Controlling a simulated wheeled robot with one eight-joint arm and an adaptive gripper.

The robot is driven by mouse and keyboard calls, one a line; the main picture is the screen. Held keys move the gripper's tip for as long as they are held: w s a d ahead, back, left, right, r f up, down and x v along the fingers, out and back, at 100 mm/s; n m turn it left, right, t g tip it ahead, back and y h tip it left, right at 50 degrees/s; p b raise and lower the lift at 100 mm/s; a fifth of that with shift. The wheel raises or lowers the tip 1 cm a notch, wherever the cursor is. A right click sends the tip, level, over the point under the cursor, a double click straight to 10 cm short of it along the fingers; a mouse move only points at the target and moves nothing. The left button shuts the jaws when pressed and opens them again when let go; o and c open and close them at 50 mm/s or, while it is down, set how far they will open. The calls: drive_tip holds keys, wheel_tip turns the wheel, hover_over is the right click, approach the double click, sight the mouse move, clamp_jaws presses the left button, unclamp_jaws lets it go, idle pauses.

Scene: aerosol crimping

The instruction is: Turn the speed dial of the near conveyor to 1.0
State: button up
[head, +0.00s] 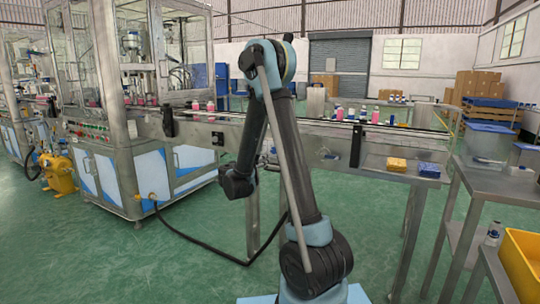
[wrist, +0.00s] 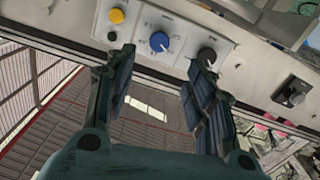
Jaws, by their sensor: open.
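In the wrist view, a blue dial (wrist: 159,41) with a white pointer line sits on a pale panel (wrist: 180,33), with small scale marks around it. The marks are too small to read. My gripper (wrist: 166,64) is open and empty, its two black fingers spread on either side below the dial. The fingers look apart from the dial; the exact distance cannot be told. In the head view, the near conveyor (head: 390,147) runs behind my arm. The dial and my gripper's fingers cannot be made out there.
On the panel, a yellow button (wrist: 117,15) is left of the dial and a black knob (wrist: 207,54) right of it. A dark switch (wrist: 293,91) is farther right. A steel table (head: 500,180) stands right.

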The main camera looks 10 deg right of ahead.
drive_tip(key=x, duration=1.1)
drive_tip(key=shift+w+d, duration=0.15)
drive_tip(key=shift+w, duration=0.1)
drive_tip(key=c, duration=1.1)
